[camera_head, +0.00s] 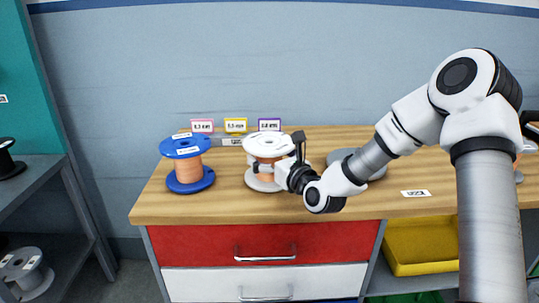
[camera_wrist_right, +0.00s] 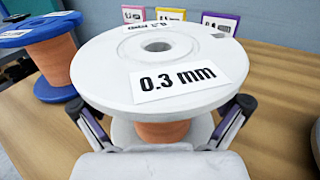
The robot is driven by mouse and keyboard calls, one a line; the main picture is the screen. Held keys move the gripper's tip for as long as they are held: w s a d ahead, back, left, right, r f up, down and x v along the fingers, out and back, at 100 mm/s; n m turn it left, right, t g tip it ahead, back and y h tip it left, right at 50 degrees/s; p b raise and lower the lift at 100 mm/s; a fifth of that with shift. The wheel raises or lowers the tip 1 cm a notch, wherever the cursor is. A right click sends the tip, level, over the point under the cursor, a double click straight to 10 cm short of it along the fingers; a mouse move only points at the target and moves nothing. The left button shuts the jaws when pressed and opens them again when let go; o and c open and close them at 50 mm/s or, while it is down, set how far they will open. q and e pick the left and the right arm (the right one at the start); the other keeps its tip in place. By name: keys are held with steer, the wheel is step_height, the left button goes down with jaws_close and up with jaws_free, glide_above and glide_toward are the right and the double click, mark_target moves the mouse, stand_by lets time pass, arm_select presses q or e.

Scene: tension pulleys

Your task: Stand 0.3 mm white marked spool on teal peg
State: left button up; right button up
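The white spool (camera_head: 268,145) with copper-coloured winding stands upright on the wooden bench. In the wrist view its top flange (camera_wrist_right: 160,62) carries a "0.3 mm" label. My right gripper (camera_head: 277,168) reaches in from the right at winding height. In the wrist view its fingers (camera_wrist_right: 160,125) are spread on both sides of the winding, below the top flange. The flange hides the fingertips, so contact is not clear. I cannot make out a teal peg in either view. My left gripper is not in view.
A blue spool (camera_head: 187,164) stands left of the white one. Pink (camera_head: 202,126), yellow (camera_head: 236,125) and purple (camera_head: 269,124) signs stand behind. A grey disc (camera_head: 341,155) lies partly behind my arm. A shelf (camera_head: 40,170) at left holds other spools. The bench front is clear.

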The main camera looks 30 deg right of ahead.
steer(key=shift+s, duration=0.1)
steer(key=s, duration=1.1)
steer(key=shift+s+a, duration=0.2)
steer(key=shift+s, duration=0.2)
